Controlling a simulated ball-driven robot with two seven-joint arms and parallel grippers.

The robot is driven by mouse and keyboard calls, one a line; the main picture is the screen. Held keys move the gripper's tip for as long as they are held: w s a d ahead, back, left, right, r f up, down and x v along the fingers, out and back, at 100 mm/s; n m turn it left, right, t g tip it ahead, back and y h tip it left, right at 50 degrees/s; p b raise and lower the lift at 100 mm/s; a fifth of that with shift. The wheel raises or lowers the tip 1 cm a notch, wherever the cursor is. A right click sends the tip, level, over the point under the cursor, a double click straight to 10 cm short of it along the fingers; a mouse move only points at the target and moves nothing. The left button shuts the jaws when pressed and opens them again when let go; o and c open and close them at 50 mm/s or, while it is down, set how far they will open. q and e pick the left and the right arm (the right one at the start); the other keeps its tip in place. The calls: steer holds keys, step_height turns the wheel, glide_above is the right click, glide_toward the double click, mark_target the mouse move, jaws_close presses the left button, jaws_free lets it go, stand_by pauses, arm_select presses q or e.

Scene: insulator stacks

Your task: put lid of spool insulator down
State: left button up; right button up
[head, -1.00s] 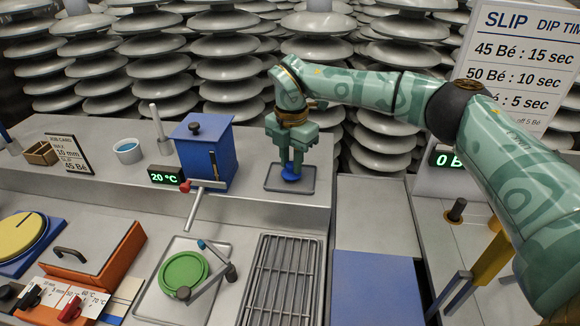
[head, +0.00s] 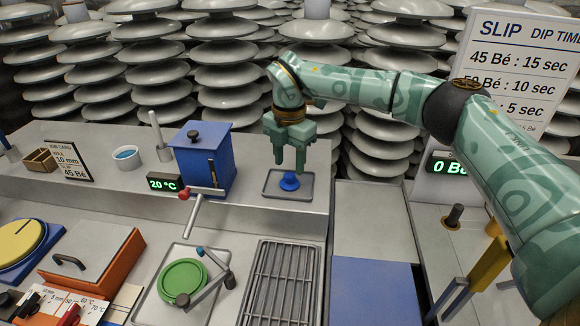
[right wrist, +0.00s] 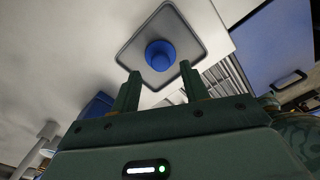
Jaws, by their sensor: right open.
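A small blue lid with a knob (head: 289,182) sits on a grey square tray (head: 305,192) on the raised back shelf. It also shows in the right wrist view (right wrist: 160,55), resting inside the tray rim. My right gripper (head: 289,168) is open and empty just above the lid, its fingers apart from it. In the right wrist view the two fingertips (right wrist: 160,70) stand on either side, short of the lid. My left gripper is not in view. No spool insulator can be made out for certain.
A blue box (head: 203,160) with a dark knob and a 20 °C display (head: 168,184) stand left of the tray. A green disc (head: 182,281) and a metal rack (head: 279,285) lie in front. Stacked grey insulators (head: 228,70) fill the back.

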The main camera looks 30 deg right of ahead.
mark_target(289, 175)
step_height(289, 175, up, 9)
steer(key=p, duration=0.2)
